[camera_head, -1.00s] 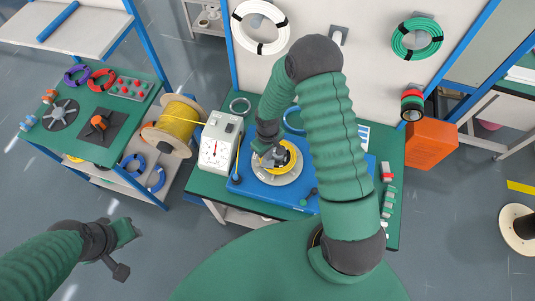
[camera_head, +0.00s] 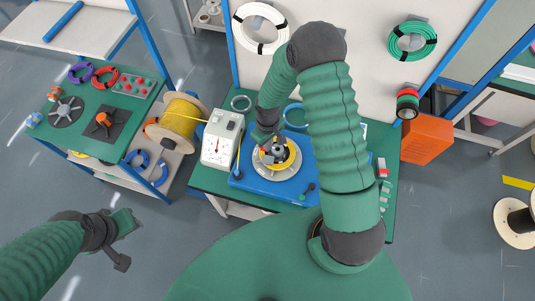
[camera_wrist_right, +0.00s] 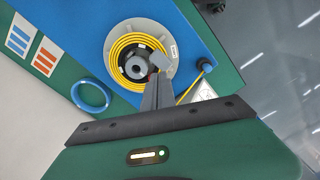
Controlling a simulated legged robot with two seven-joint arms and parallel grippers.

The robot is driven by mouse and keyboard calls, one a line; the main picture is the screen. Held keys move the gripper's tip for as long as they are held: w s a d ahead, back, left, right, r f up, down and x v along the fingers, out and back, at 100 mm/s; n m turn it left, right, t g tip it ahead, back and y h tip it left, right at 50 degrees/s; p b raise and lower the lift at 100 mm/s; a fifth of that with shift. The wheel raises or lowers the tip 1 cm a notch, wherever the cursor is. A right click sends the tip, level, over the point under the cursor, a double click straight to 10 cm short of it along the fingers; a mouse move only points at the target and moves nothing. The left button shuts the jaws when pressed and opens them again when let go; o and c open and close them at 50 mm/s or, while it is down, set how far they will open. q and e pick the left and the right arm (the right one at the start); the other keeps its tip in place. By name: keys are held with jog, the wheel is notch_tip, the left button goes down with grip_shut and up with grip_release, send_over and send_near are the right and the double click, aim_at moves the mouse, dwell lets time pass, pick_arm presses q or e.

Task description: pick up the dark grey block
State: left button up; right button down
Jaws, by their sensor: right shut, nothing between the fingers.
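A yellow cable coil (camera_head: 291,153) lies on a pale round reel plate (camera_head: 283,178) on a blue base (camera_head: 254,187). A dark grey piece (camera_head: 279,155) shows in the coil's middle. In the right wrist view the coil (camera_wrist_right: 115,66) has a dark centre with a grey round part (camera_wrist_right: 134,67); I cannot tell whether this is the block or the hub. My right gripper (camera_wrist_right: 158,64) is shut and empty, its tips over the coil's right inner side. In the head view the right gripper (camera_head: 271,143) is small and partly hidden. My left gripper (camera_head: 128,222) is away over the floor, its opening unclear.
A white dial gauge box (camera_head: 217,147) stands left of the blue base, with a yellow cable spool (camera_head: 181,127) beyond it. A blue ring (camera_wrist_right: 91,96) lies beside the base. An orange bin (camera_head: 428,138) is at the right.

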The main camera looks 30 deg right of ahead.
aim_at(267, 158)
jog(key=c, duration=2.2)
grip_release()
